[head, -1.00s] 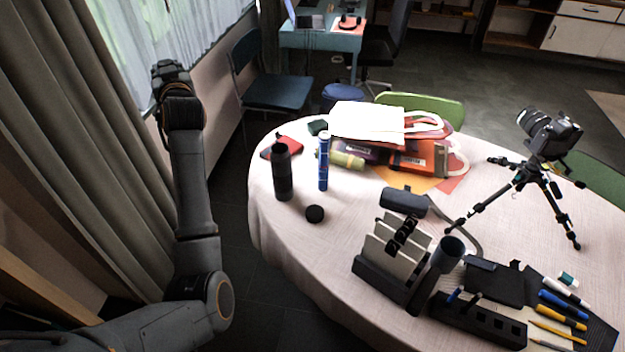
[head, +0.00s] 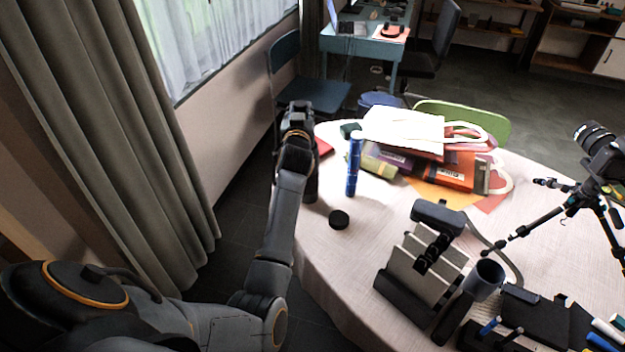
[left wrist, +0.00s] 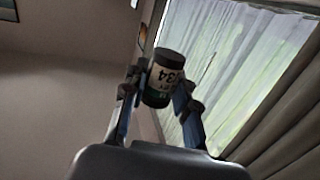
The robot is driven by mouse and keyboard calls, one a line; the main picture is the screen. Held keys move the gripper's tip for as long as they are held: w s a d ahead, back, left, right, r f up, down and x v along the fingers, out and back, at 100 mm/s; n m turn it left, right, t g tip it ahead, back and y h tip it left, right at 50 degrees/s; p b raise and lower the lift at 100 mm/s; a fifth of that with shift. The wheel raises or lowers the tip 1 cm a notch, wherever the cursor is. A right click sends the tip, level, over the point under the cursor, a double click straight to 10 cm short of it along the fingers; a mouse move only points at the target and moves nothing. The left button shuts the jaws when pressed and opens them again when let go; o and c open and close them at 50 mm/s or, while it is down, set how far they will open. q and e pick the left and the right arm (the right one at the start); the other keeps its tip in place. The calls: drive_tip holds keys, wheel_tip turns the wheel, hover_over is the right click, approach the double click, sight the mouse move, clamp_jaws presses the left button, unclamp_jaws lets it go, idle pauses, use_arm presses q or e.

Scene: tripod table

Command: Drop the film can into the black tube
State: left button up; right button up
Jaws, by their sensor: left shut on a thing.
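My left gripper (head: 298,118) is at the left edge of the round table in the head view. In the left wrist view, its fingers (left wrist: 158,95) are shut on the film can (left wrist: 163,80), a small dark can with a pale label. The can does not show clearly in the head view. The black tube (head: 312,184) stands upright on the table, mostly hidden behind my left wrist and forearm; its mouth is hidden. I cannot tell how far the can is from the tube. A round black cap (head: 339,219) lies near it. My right gripper is not in view.
A blue cylinder (head: 354,165) stands close to the right of the tube. Behind it lie a green roll (head: 379,165) and stacked bags (head: 404,128). A file holder (head: 425,268), a grey cup (head: 484,279) and a camera tripod (head: 575,200) stand farther right. The front-left tabletop is clear.

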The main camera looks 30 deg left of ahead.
use_arm(q)
wheel_tip(320, 180, down, 5)
drive_tip(key=b, duration=0.3)
drive_tip(key=shift+b, duration=0.3)
drive_tip(key=o, duration=1)
drive_tip(key=shift+o, duration=0.2)
drive_tip(key=v, duration=0.7)
drive_tip(key=shift+s, duration=0.2)
drive_tip(key=shift+d, duration=0.1)
